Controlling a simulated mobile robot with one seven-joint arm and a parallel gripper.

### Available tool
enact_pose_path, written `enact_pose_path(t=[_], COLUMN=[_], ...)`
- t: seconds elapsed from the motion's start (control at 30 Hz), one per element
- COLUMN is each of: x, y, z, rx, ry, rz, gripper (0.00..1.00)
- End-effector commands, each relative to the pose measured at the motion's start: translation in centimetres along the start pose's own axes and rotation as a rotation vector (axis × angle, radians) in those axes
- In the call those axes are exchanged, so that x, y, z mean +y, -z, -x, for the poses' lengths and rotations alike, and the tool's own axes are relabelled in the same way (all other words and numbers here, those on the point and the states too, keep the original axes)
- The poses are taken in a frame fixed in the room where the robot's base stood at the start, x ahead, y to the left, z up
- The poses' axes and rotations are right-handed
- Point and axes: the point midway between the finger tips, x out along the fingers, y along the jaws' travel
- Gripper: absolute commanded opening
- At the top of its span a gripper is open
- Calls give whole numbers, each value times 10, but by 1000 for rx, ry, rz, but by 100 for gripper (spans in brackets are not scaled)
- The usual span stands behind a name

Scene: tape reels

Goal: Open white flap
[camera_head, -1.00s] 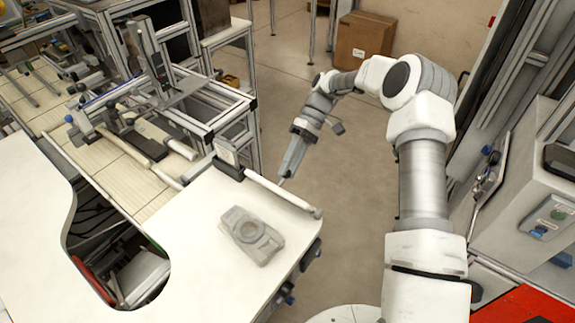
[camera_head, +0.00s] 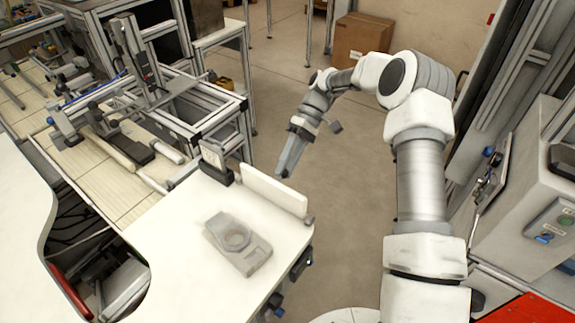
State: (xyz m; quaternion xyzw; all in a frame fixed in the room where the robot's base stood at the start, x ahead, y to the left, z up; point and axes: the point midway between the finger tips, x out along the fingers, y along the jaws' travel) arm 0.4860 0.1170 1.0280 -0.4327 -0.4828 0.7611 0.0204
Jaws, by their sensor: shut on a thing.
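The white flap (camera_head: 268,192) is a long, narrow white panel along the far right edge of the white table (camera_head: 165,240). Its broad face shows, tilted up from the table edge. My gripper (camera_head: 280,175) comes down from the upper right and meets the flap's upper edge near its middle. Its jaws are shut on the flap. The fingertips are small, and the flap partly hides them.
A small dark-framed block (camera_head: 215,163) stands at the flap's left end. A metal-framed workstation (camera_head: 150,90) is behind. Open floor (camera_head: 340,200) lies right of the table.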

Motion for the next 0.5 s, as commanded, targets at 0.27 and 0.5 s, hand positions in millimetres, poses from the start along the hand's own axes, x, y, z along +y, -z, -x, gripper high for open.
enact_pose_path(t=[0.27,0.5], x=[15,14], y=[-3,-2], z=[-9,-10], rx=[-9,-10], ry=[-14,-15], rz=[-14,-13], gripper=[0,64])
